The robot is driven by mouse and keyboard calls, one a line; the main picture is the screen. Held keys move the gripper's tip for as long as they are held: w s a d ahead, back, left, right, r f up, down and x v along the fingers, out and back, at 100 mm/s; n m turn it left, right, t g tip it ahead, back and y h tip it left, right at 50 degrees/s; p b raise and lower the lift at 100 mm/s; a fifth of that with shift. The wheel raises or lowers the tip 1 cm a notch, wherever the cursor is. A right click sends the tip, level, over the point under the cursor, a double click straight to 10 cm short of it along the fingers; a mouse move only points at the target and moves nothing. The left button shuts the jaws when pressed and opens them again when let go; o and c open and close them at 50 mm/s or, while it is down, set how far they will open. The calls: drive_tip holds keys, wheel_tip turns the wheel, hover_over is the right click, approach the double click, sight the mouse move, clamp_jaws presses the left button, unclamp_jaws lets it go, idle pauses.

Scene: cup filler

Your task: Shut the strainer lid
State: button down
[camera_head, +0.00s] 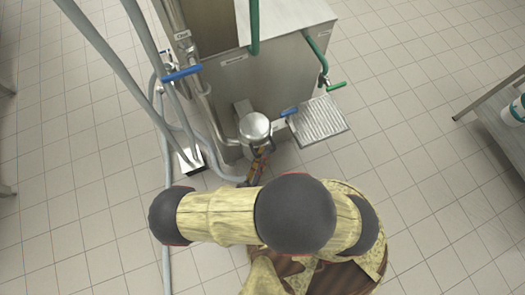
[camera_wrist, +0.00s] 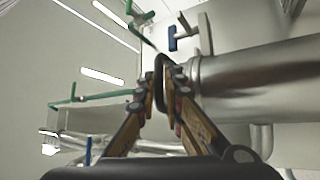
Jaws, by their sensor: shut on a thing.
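The strainer (camera_head: 255,129) is a steel cylinder with a round lid top, low on the front of the machine in the head view. In the wrist view its steel cylinder (camera_wrist: 265,75) lies across the right side. A dark looped handle (camera_wrist: 159,66) stands at its end, between my fingertips. My gripper (camera_wrist: 164,88) is shut on this handle. In the head view my gripper (camera_head: 262,150) is at the strainer's near side, partly hidden by my arm. I cannot tell from these views whether the lid sits fully flush.
A steel machine (camera_head: 265,75) stands behind the strainer, with a blue-handled valve (camera_head: 182,73) and green-handled pipe (camera_head: 322,65). A ribbed drip tray (camera_head: 320,119) juts out to the right. Grey hoses (camera_head: 165,140) run down the left.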

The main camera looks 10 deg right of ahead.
drive_tip(key=shift+w+a+f+m, duration=0.1)
drive_tip(key=shift+f+m, duration=0.2)
drive_tip(key=shift+f, duration=0.55)
drive_tip(key=c, duration=1.9)
unclamp_jaws()
drive_tip(key=shift+r, duration=0.15)
drive_tip(key=shift+r, duration=5)
drive_tip(key=shift+a, duration=0.1)
